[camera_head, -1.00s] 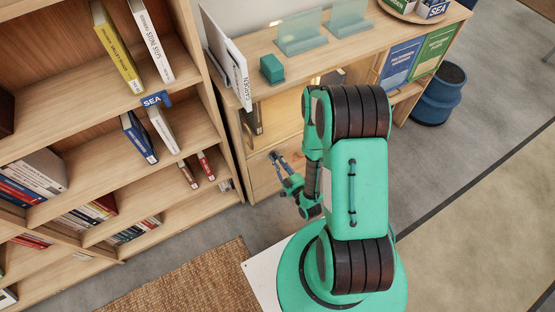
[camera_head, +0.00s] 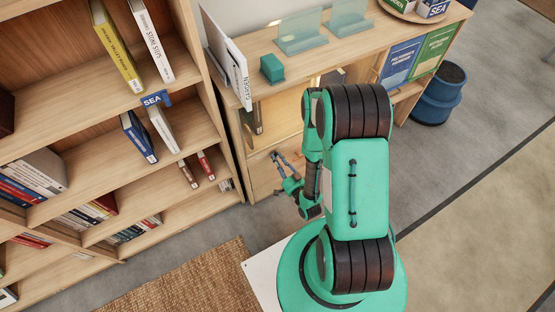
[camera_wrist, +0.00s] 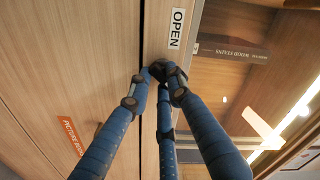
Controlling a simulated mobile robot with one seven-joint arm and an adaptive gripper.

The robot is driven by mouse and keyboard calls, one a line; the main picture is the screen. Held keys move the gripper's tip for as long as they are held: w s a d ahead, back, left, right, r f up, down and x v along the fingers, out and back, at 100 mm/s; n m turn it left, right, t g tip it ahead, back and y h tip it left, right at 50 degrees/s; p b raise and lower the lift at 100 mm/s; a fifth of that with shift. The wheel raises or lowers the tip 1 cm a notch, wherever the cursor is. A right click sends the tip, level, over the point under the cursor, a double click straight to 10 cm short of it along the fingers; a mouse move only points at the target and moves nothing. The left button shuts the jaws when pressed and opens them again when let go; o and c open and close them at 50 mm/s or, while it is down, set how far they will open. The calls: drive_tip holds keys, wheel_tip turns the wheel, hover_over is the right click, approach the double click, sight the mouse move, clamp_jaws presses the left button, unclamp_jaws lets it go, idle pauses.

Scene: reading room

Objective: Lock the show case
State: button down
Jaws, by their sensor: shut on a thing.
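The show case (camera_head: 289,105) is a wooden cabinet section with a lit inside, partly hidden behind my arm in the head view. In the wrist view its wooden front carries a white label reading OPEN (camera_wrist: 176,29). My gripper (camera_wrist: 163,76) has its blue fingers drawn together just below that label, beside a dark vertical seam. They are shut on a small dark part at the front, mostly hidden between the fingertips. In the head view my gripper (camera_head: 278,158) is small, low in front of the cabinet.
An orange PICTURE BOOKS label (camera_wrist: 70,137) is on the left panel. A dark WOOD STAINS strip (camera_wrist: 232,52) is at the right. A tall bookshelf (camera_head: 190,95) adjoins the cabinet at left. A blue stool (camera_head: 438,95) stands at right. Open floor lies in front.

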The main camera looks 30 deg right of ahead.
drive_tip(key=shift+f+m, duration=0.1)
drive_tip(key=shift+m, duration=0.3)
drive_tip(key=c, duration=1.6)
unclamp_jaws()
drive_tip(key=shift+c, duration=0.2)
drive_tip(key=shift+s, duration=0.15)
drive_tip(key=s, duration=1.1)
drive_tip(key=shift+s, duration=0.3)
